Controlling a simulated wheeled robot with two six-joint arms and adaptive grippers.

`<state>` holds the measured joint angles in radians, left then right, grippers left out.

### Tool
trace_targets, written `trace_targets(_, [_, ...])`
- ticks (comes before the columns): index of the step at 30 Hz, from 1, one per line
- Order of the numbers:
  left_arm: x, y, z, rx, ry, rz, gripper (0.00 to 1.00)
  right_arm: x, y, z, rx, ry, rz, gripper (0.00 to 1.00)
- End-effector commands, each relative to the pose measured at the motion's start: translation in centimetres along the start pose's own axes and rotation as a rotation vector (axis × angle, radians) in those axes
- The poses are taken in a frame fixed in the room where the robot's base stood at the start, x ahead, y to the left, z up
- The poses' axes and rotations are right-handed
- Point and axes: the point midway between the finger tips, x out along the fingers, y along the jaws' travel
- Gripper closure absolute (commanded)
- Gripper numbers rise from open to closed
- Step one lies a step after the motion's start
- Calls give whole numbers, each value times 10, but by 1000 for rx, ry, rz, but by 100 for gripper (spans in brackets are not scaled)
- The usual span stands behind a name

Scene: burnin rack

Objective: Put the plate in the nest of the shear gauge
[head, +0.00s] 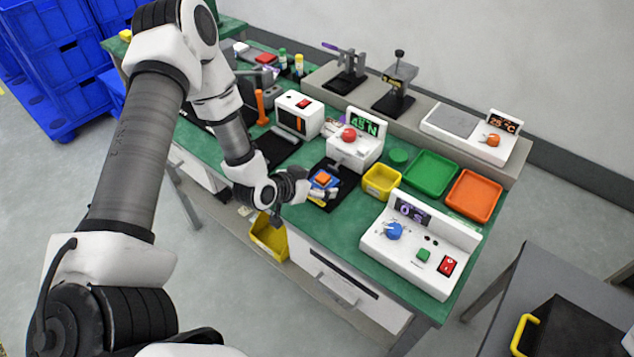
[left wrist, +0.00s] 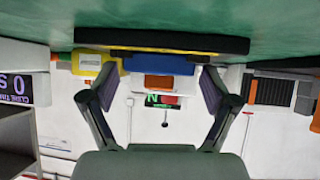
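A small blue piece with an orange top, which looks like the plate (head: 323,181), lies on a black mat at the bench's front edge. My left gripper (head: 306,189) is low beside it. In the left wrist view, which is upside down, the blue plate (left wrist: 158,65) shows between the two spread fingers of my left gripper (left wrist: 160,78), with a narrow gap on each side. The shear gauge (head: 347,153) is the white device with a green "45 N" display and a red knob, just behind the mat. I cannot make out its nest. My right gripper is not in view.
A yellow tray (head: 381,182), a green tray (head: 432,172) and an orange tray (head: 474,196) stand to the right. A white console (head: 420,246) with a blue knob is at the front right. A white box device (head: 300,114) stands left of the gauge.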

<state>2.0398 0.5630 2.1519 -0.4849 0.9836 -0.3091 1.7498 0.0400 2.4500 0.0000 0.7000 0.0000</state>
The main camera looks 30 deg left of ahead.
Motion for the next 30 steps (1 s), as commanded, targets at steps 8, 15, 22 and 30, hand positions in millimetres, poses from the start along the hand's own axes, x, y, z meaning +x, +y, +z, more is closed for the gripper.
trace_targets(8, [-1,0,-1,0,0,0,10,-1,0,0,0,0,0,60])
trace_targets(15, [-32,0,-4,-9,2,0,10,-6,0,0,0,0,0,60])
trace_targets(22, [-89,0,-8,-11,3,-1,10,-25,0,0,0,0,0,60])
trace_targets(30, [-121,0,-5,-4,0,0,10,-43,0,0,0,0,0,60])
